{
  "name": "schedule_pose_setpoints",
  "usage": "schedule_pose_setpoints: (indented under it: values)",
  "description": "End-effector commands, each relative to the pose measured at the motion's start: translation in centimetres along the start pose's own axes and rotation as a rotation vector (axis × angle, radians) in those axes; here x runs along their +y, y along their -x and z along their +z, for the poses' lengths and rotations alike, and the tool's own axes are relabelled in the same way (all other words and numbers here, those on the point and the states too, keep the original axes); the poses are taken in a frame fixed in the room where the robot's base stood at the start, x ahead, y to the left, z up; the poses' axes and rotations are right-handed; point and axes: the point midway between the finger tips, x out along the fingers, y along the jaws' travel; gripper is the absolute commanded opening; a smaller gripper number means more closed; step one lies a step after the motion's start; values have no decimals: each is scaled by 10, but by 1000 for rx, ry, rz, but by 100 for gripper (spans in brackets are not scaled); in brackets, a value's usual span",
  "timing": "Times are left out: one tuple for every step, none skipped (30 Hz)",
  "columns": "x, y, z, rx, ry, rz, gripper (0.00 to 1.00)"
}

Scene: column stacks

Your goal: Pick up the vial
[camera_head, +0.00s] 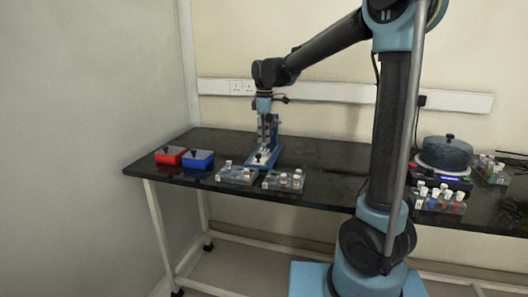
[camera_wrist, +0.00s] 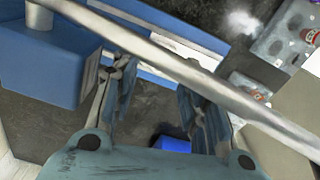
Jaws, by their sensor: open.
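My gripper (camera_head: 264,114) hangs pointing down at the blue column stand (camera_head: 277,158) on the black table in the head view. In the wrist view my gripper (camera_wrist: 157,82) has its two fingers spread, with no vial visible between them. A silver rod (camera_wrist: 180,68) crosses the wrist view in front of the fingers. Small vials stand in two clear racks, the left rack (camera_head: 235,176) and the right rack (camera_head: 284,181), at the table's front. Part of a rack with a red-marked vial (camera_wrist: 310,36) shows at the upper right of the wrist view. Which vial is meant cannot be told.
A red box (camera_head: 169,156) and a blue box (camera_head: 198,160) stand to the left. At the right are a rack of several vials (camera_head: 438,200) and a dark round vessel (camera_head: 445,152) on a device. Some bare tabletop (camera_head: 330,175) lies right of the stand.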

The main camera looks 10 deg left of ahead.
Motion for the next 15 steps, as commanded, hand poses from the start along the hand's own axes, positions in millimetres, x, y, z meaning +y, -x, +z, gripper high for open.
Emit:
schedule_pose_setpoints:
  values:
    - [1, -8, -1, 0, 0, 0, 41]
    - [2, -12, -2, 0, 0, 0, 41]
    - [2, -18, -2, 0, 0, 0, 41]
    - [2, -21, -2, 0, 0, 0, 41]
    - [2, -25, -2, 0, 0, 0, 41]
    - [2, -29, -2, 0, 0, 0, 41]
    - [2, -32, -2, 0, 0, 0, 41]
    - [2, -34, -2, 0, 0, 0, 41]
    - [2, -36, -2, 0, 0, 0, 41]
    - [2, -38, -2, 0, 0, 0, 41]
    - [2, -38, -2, 0, 0, 0, 41]
    - [2, -39, -2, 0, 0, 0, 41]
    - [2, -39, -2, 0, 0, 0, 41]
    - [2, -39, -2, 0, 0, 0, 41]
    - [2, -39, -2, 0, 0, 0, 41]
